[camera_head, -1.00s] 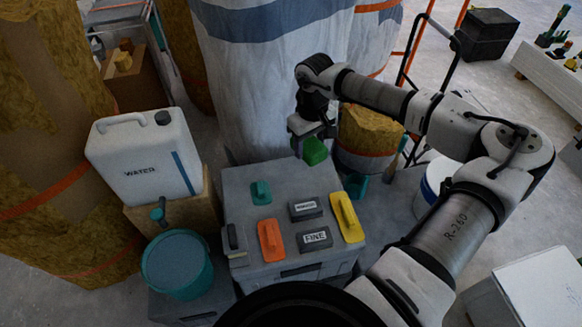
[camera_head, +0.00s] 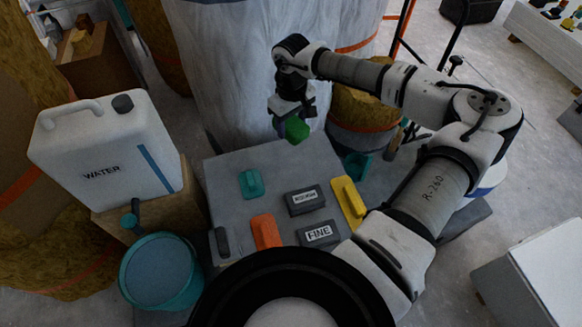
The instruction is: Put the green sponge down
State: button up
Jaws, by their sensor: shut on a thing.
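The green sponge (camera_head: 297,130) is held in my gripper (camera_head: 291,122), which is shut on it. My gripper points down over the far right part of the grey box top (camera_head: 225,165). The sponge seems to be above that surface, though its exact height is hard to tell. The fingertips are partly hidden behind the sponge.
On the box top lie a teal float (camera_head: 251,183), an orange float (camera_head: 266,231), a yellow float (camera_head: 348,202), and two dark blocks, one marked FINE (camera_head: 319,234). A water container (camera_head: 105,150) and teal bucket (camera_head: 160,272) stand left. The far middle top is clear.

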aim_at(291, 170)
notch_tip(291, 170, down, 18)
jog(key=p, duration=0.3)
jog(key=shift+f, duration=0.1)
jog(key=o, duration=0.9)
notch_tip(291, 170, up, 12)
jog(key=shift+r+b, duration=0.2)
jog(key=shift+b, duration=0.8)
